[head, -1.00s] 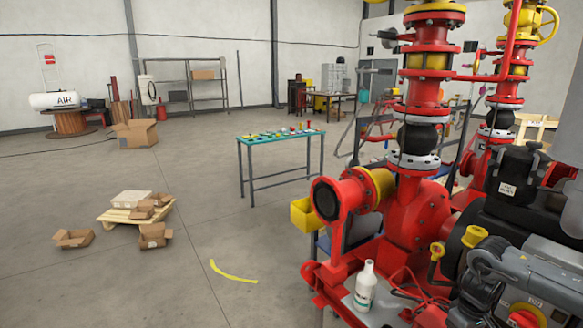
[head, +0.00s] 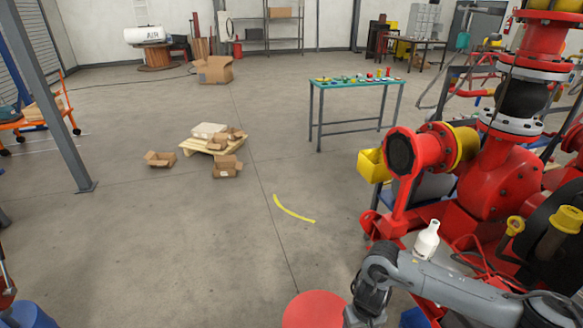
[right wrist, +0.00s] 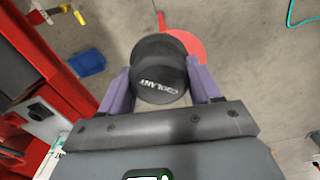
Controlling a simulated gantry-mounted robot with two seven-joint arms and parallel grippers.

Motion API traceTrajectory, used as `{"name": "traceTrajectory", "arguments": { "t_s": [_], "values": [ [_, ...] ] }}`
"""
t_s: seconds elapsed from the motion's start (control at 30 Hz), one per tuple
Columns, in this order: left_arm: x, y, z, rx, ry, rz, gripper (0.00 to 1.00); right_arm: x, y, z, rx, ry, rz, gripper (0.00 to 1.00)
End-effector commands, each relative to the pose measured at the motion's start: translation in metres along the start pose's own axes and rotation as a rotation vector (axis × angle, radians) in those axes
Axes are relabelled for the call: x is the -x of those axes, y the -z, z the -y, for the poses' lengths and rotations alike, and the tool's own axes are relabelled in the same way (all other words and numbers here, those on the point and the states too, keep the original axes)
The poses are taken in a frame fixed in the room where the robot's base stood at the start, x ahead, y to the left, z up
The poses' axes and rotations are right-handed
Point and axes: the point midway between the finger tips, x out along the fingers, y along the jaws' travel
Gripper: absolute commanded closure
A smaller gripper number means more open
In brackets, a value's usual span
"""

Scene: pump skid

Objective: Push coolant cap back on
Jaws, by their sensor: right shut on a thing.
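The coolant cap (right wrist: 158,62) is a round black cap with "COOLANT" in white letters, seen in the right wrist view. My right gripper (right wrist: 160,80) is shut on it, with a purple finger on each side. The cap is in the air above the floor, apart from the pump skid. In the head view my right gripper (head: 366,302) hangs at the bottom, left of the red pump skid (head: 500,180); the cap cannot be made out there. The opening for the cap is not visible. My left gripper is not in view.
A white bottle (head: 427,240) stands on the skid's near edge, beyond my right arm. A red round top (head: 315,311) lies close left of my right gripper. A yellow bin (head: 373,166) and a green-topped table (head: 356,82) stand farther back.

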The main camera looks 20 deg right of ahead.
Motion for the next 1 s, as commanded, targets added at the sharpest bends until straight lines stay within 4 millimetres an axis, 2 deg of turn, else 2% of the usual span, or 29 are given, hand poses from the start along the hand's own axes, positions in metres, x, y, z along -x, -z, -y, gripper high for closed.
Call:
{"name": "traceTrajectory", "arguments": {
  "t_s": [0.03, 0.1, 0.2, 0.4, 0.77, 1.0],
  "values": [
    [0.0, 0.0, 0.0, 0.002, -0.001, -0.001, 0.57, 0.011, 0.01, 0.021, 0.031, 0.0, -0.007, 0.74],
    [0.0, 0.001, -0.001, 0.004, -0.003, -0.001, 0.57, 0.022, 0.018, 0.041, 0.065, 0.0, -0.007, 0.74],
    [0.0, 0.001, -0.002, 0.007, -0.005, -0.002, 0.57, 0.038, 0.029, 0.064, 0.106, 0.0, -0.005, 0.74],
    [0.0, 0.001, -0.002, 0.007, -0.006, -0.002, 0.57, 0.072, 0.049, 0.096, 0.167, 0.0, -0.005, 0.74],
    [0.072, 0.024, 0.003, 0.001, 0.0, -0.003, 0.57, 0.137, 0.033, 0.091, 0.165, 0.001, 0.005, 0.74],
    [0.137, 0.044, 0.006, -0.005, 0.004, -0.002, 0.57, 0.197, 0.019, 0.088, 0.166, -0.001, 0.007, 0.74]
  ]
}}
